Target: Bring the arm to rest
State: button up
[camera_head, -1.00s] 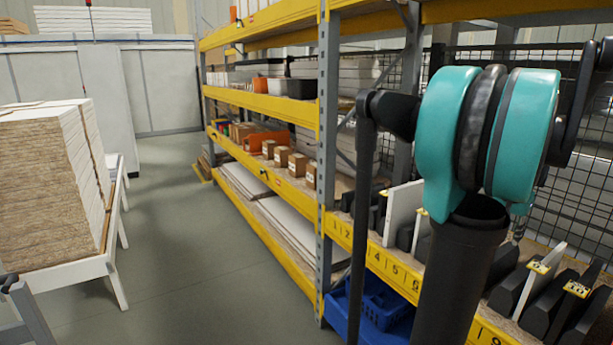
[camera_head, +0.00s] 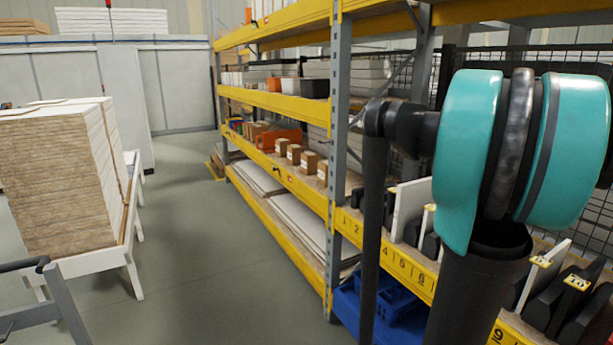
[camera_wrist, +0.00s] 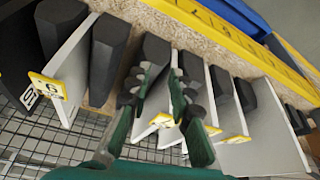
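My gripper (camera_wrist: 162,80) shows in the wrist view, with two dark green and black fingers apart and nothing visibly held between them. It is over a shelf row of dark wedge-shaped holders and white panels (camera_wrist: 262,135). I cannot tell whether the fingers touch any of them. In the head view my teal and black arm fills the right side, in front of the shelf; the gripper itself is not visible there.
A yellow and grey rack (camera_head: 338,150) stands at centre and right, with numbered slots, small cartons (camera_head: 308,162) and a blue bin (camera_head: 385,305). A board stack (camera_head: 55,185) rests on a white table (camera_head: 105,262) at left. The floor aisle (camera_head: 215,260) between is clear.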

jog(key=s+a+f+n+y, duration=0.1)
jog(key=s+a+f+n, duration=0.2)
jog(key=a, duration=0.7)
jog(key=s+a+f+n+y, duration=0.1)
jog(key=s+a+f+n, duration=0.2)
jog(key=a+f, duration=0.3)
jog(key=s+a+f+n+t+y, duration=0.1)
jog(key=s+a+f+n, duration=0.2)
jog(key=a, duration=1)
notch_tip(320, 180, down, 3)
jog(key=shift+s+a+r, duration=0.2)
jog(key=shift+s+a, duration=0.2)
jog(key=shift+s, duration=0.15)
